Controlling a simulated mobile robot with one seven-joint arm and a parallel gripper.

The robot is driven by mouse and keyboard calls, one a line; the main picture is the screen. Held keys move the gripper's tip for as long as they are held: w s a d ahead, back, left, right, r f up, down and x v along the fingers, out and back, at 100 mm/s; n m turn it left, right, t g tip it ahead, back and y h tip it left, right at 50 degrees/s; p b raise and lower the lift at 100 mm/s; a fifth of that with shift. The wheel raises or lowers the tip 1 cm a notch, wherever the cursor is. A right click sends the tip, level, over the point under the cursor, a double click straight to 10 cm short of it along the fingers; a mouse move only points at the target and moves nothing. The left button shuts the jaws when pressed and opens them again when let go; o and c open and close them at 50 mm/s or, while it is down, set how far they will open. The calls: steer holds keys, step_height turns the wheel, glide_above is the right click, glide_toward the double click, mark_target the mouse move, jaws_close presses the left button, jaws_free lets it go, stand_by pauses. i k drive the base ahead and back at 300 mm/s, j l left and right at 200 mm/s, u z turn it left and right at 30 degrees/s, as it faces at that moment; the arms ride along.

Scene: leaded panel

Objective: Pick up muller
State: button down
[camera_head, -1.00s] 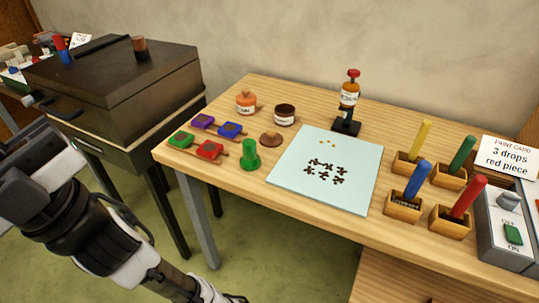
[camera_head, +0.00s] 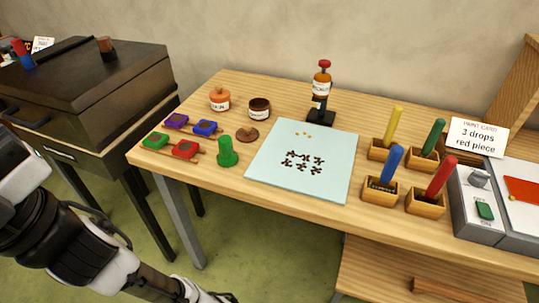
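The muller appears to be the green piece (camera_head: 227,153) with a flat wide foot and a narrower upright grip. It stands upright on the wooden table near its front edge, left of the pale blue sheet (camera_head: 262,174). Nothing touches it from above. My arm shows at the lower left, below and left of the table. My gripper is not in view; the arm runs out of the bottom of the picture.
A brown round lid (camera_head: 247,135) lies close behind the green piece. Red (camera_head: 185,149), green (camera_head: 155,141), blue (camera_head: 205,127) and purple (camera_head: 176,121) blocks lie to its left. A switch box (camera_head: 477,205) is at right.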

mark_target(227, 157)
steer(key=j+z, duration=0.45)
steer(key=i+j+z, duration=0.1)
steer(key=j+z, duration=0.45)
steer(key=j, duration=0.3)
steer(key=k+j+z, duration=0.15)
steer(key=j, duration=0.85)
steer(key=k+j, duration=0.1)
steer(key=j, duration=0.45)
steer(key=k+j, duration=0.1)
steer(key=j, duration=0.45)
steer(key=i+j, duration=0.4)
steer(key=j+z, duration=0.05)
steer(key=j, duration=0.05)
